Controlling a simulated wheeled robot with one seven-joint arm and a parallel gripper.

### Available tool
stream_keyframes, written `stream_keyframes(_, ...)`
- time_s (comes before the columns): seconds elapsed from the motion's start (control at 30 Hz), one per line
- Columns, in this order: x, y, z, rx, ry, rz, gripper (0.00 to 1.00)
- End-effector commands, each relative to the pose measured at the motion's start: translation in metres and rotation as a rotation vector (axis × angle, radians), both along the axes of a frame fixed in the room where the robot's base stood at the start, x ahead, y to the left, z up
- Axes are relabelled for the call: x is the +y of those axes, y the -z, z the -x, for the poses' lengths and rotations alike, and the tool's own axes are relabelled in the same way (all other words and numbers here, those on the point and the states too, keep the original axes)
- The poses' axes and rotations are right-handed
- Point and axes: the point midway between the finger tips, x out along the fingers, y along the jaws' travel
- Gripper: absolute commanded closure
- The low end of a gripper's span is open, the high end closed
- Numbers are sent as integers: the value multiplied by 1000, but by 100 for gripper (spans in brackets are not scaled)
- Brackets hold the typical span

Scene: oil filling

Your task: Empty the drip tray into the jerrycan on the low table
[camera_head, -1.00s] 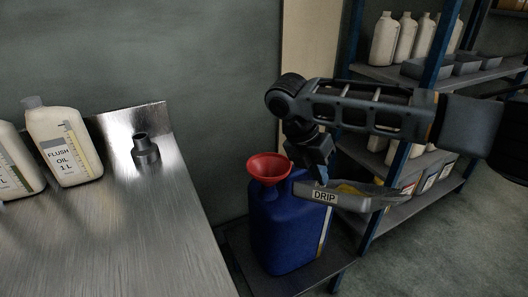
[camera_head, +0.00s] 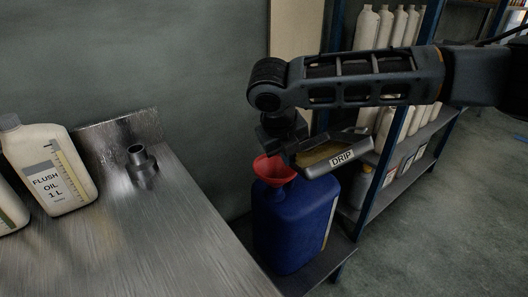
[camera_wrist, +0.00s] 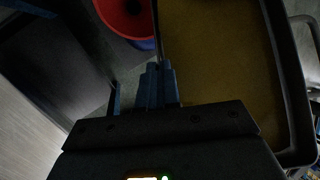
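My gripper (camera_head: 294,150) is shut on the wall of the grey drip tray (camera_head: 342,158), labelled DRIP. The tray is tilted in the head view, its left end lower and close to the right side of the red funnel (camera_head: 272,172). In the wrist view, the gripper fingers (camera_wrist: 158,82) grip the tray's wall (camera_wrist: 290,90), and brown-yellow oil (camera_wrist: 215,55) covers its floor. The funnel (camera_wrist: 125,14) shows at the top left there. The funnel sits in the mouth of the blue jerrycan (camera_head: 296,225), which stands upright on the low table (camera_head: 318,268). I see no stream of oil.
A metal bench (camera_head: 150,230) at left holds a flush oil bottle (camera_head: 48,170) and a dark metal fitting (camera_head: 142,168). A shelf rack with blue posts (camera_head: 395,130) and white bottles (camera_head: 385,30) stands behind my arm at right. Open floor (camera_head: 460,220) lies at the right.

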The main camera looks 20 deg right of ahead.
Motion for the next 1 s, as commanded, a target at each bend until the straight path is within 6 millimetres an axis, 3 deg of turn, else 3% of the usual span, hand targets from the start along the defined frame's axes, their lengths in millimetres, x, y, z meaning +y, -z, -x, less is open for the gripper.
stream_keyframes(1.0,7,-15,-13,174,-16,94,100)
